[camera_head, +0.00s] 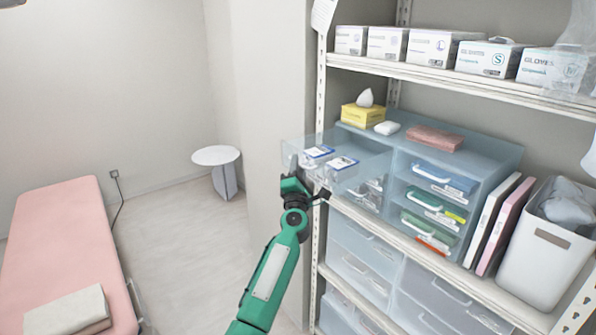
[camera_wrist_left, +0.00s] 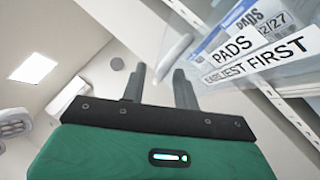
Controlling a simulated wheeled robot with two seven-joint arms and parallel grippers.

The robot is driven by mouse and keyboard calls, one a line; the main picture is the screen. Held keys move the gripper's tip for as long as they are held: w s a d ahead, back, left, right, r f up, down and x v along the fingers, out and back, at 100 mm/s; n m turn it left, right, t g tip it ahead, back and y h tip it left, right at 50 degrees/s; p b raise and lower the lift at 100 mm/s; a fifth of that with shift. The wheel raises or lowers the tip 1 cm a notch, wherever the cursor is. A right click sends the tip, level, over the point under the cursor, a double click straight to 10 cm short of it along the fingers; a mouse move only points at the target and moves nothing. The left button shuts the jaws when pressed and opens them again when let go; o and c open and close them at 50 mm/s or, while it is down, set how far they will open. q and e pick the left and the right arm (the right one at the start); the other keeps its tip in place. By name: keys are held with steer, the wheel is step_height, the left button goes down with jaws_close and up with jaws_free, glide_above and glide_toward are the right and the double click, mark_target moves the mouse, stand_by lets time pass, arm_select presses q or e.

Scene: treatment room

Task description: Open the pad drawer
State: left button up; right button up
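The pad drawer (camera_head: 365,152) is a clear bluish drawer at the upper left of the blue drawer unit (camera_head: 478,152). It stands pulled well out past the shelf edge, with blue-and-white packets (camera_head: 318,153) inside. In the left wrist view, the drawer's label (camera_wrist_left: 262,57) reads "PADS" and "EARLIEST FIRST". My left gripper (camera_head: 303,188) is just below the drawer's front end. In the left wrist view, its fingers (camera_wrist_left: 160,84) are apart with nothing seen between them, and the drawer lies to their right. I cannot tell whether they touch it. My right gripper is out of view.
A yellow tissue box (camera_head: 363,115) and a pink pack (camera_head: 434,138) sit on top. A white bin (camera_head: 545,250) stands at right. A pink bed (camera_head: 65,245) and round table (camera_head: 215,155) are left; the floor between is clear.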

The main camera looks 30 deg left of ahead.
arm_select(q)
steer(key=b+v, duration=0.2)
steer(key=v, duration=1.1)
steer(key=shift+s+d+f, duration=0.15)
steer(key=shift+s+f, duration=0.05)
steer(key=shift+s, duration=0.1)
